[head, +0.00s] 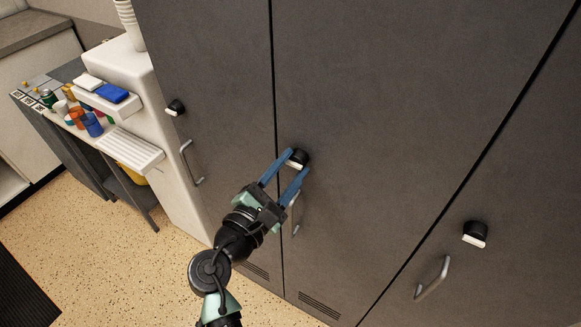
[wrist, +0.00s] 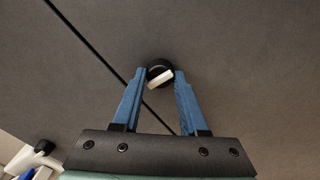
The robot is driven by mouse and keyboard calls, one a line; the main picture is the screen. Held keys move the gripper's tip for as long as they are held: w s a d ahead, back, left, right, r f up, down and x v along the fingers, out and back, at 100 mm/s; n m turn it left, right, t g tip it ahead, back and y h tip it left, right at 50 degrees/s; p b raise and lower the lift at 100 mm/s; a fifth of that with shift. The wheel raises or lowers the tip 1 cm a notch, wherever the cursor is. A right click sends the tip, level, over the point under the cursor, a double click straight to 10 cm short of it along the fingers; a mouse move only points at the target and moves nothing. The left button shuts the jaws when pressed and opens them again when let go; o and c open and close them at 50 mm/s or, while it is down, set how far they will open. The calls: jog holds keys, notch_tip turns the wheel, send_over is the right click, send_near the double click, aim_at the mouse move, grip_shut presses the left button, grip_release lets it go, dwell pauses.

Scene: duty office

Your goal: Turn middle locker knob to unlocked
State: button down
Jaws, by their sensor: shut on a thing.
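The middle locker (head: 390,90) is dark grey and its door is closed. Its black round knob (head: 301,155) has a white grip bar on its face. My gripper (head: 297,163) reaches up to this knob with its two blue fingers, one on each side, shut on it. In the wrist view the knob (wrist: 157,66) sits between the fingertips, its white bar (wrist: 160,78) tilted, with the right end higher. The middle locker's handle (head: 296,214) is partly hidden behind the right finger.
The left locker has its own knob (head: 175,107) and handle (head: 189,165). The right locker has a knob (head: 475,233) and handle (head: 432,278). A white cabinet with shelves (head: 132,150) and a cluttered side table stand at left. The speckled floor (head: 100,240) there is clear.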

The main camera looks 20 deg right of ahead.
jog(key=m+b, duration=0.2)
jog(key=m, duration=0.1)
jog(key=m+b, duration=0.5)
jog(key=shift+f+m, duration=0.25)
jog(key=shift+m, duration=0.15)
jog(key=m+b, duration=0.5)
jog(key=shift+r+m+b, duration=0.2)
jog(key=shift+m+b, duration=1.4)
jog(key=shift+m, duration=0.3)
jog(key=shift+c, duration=2.2)
grip_release()
